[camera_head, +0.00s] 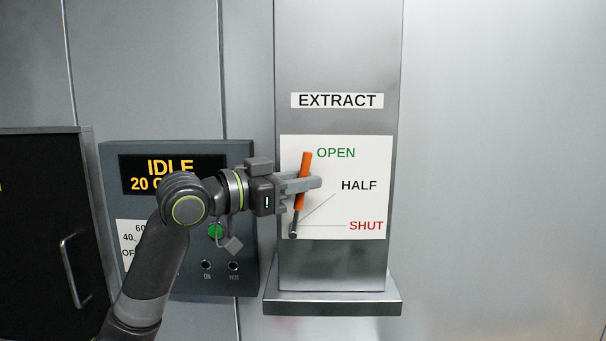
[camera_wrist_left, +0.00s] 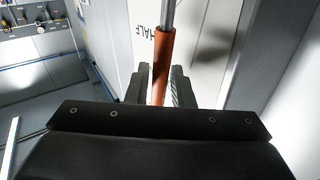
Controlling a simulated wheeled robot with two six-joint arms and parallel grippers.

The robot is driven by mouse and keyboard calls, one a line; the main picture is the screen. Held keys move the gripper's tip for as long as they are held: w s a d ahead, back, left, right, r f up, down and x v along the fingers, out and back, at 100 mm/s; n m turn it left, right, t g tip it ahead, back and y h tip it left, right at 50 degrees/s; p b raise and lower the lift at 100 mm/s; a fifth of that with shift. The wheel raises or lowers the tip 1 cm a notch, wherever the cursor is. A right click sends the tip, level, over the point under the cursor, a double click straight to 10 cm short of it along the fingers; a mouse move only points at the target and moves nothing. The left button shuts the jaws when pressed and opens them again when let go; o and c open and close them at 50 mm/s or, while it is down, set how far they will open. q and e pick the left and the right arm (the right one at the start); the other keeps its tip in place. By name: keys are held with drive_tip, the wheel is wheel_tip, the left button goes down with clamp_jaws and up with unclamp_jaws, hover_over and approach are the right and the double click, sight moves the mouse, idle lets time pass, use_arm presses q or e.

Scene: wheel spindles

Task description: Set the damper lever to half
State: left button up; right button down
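The damper lever has an orange handle (camera_head: 304,163) on a metal rod that pivots at the lower left of a white label plate (camera_head: 340,205). It stands nearly upright, tilted slightly right, at the OPEN mark. HALF is marked along a diagonal line and SHUT along a level one. My left gripper (camera_head: 304,184) is at the handle's middle, with its fingers to either side. In the left wrist view the handle (camera_wrist_left: 162,65) runs between the two fingers, with a visible gap on the right, so the gripper looks open around it. My right gripper is not in view.
The plate is on a metal duct (camera_head: 340,50) under an EXTRACT sign (camera_head: 337,100), with a ledge (camera_head: 333,303) below. A control panel (camera_head: 180,150) reading IDLE stands behind my left arm. A black door (camera_head: 40,220) with a handle is far left. The right wall is bare.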

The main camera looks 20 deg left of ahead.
use_arm(q)
drive_tip(key=shift+w+d, duration=0.15)
drive_tip(key=shift+d, duration=0.05)
drive_tip(key=shift+c, duration=0.3)
clamp_jaws()
